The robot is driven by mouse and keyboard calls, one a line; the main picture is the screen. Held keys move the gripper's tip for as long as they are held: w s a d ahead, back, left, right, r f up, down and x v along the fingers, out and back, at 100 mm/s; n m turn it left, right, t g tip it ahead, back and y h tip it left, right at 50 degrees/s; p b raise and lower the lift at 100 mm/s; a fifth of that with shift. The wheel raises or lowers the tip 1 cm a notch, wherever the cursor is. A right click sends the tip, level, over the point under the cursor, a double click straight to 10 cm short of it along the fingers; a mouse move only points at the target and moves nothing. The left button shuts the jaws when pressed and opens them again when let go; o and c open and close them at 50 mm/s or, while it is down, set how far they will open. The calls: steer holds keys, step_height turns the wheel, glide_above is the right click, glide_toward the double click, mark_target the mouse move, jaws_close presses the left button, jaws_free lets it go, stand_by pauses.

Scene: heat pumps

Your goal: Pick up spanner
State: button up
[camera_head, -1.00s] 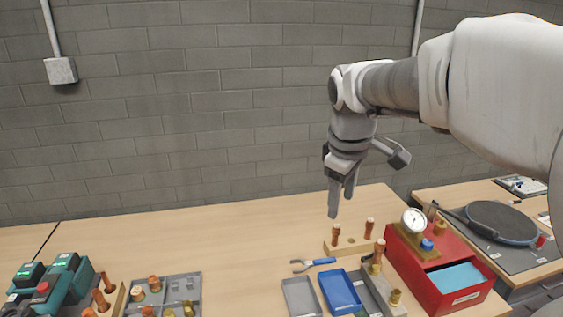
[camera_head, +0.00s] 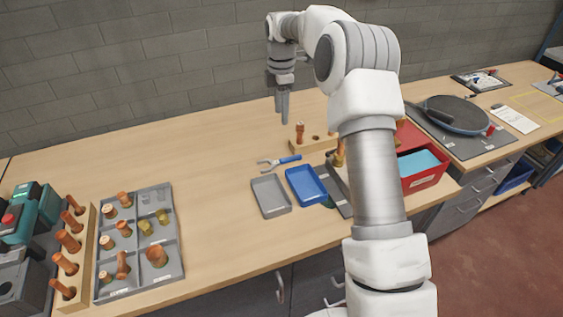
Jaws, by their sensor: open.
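The spanner (camera_head: 279,162) lies flat on the wooden bench, with a blue handle to the right and a grey metal head to the left. It is just behind the grey tray and the blue tray. My gripper (camera_head: 284,119) points down above the bench, behind the spanner in the picture and clear of it. Its fingers are seen nearly edge-on, and nothing shows between them. My arm hides part of the bench to the right of the spanner.
A grey tray (camera_head: 271,196) and a blue tray (camera_head: 306,185) lie in front of the spanner. A wooden block (camera_head: 301,146) with copper pieces stands behind it. A red box (camera_head: 424,180) is to the right. A compartment tray (camera_head: 141,272) stands left. The bench between is clear.

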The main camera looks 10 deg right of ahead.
glide_above(282, 159)
steer(key=f, duration=1.2)
steer(key=shift+w+a+f, duration=0.1)
steer(key=shift+w+f, duration=0.05)
steer(key=shift+w, duration=0.1)
steer(key=shift+s+f+p, duration=0.2)
steer(key=shift+f+p, duration=0.35)
steer(key=shift+f, duration=2.1)
jaws_close()
